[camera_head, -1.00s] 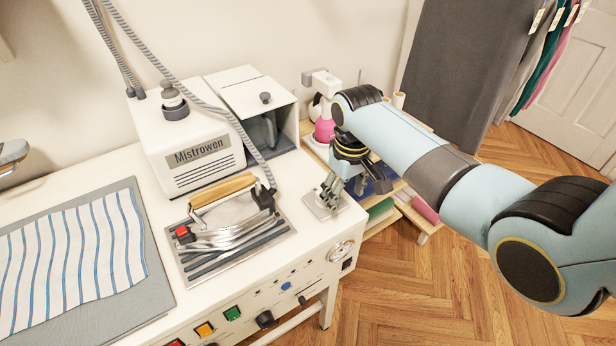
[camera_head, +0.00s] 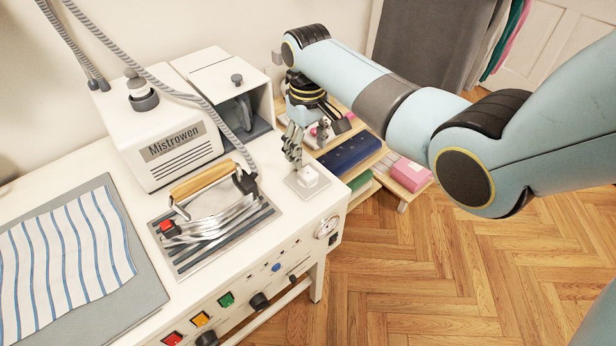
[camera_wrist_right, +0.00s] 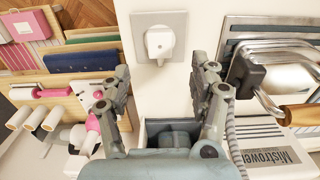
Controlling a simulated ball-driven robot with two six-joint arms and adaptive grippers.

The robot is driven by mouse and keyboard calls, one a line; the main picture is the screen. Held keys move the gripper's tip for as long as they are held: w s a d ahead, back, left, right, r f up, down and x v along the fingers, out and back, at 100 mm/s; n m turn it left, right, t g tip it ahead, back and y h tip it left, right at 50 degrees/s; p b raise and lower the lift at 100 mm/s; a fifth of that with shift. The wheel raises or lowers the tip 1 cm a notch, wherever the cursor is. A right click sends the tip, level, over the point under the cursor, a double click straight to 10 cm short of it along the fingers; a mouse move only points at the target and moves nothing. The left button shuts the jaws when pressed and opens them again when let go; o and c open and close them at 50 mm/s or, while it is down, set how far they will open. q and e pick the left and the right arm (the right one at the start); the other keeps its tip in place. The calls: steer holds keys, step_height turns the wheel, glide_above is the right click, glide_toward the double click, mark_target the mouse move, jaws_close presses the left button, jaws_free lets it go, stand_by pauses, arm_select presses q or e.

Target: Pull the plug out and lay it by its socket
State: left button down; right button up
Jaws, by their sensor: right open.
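The white plug (camera_head: 309,176) sits upright on the square metal socket plate (camera_head: 296,186) at the right end of the white worktop. My right gripper (camera_head: 292,155) is open and empty, just behind and above the plug in the head view. In the wrist view its two fingers (camera_wrist_right: 163,75) are spread apart, with the plug beyond their tips. My left gripper is out of view.
An iron (camera_head: 215,192) with a wooden handle rests on a ribbed pad left of the socket. The white Mistrowen box (camera_head: 165,145) and an open metal compartment (camera_head: 262,105) stand behind. A shelf with a blue box (camera_head: 347,152) is beyond the table's right edge.

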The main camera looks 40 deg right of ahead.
mark_target(308, 173)
step_height(308, 173, down, 7)
steer(key=b, duration=0.5)
steer(key=shift+r, duration=0.1)
steer(key=shift+f+b, duration=0.45)
steer(key=shift+f, duration=0.15)
steer(key=shift+p, duration=0.65)
steer(key=shift+c, duration=0.4)
jaws_close()
steer(key=shift+r, duration=0.1)
stand_by(0.3)
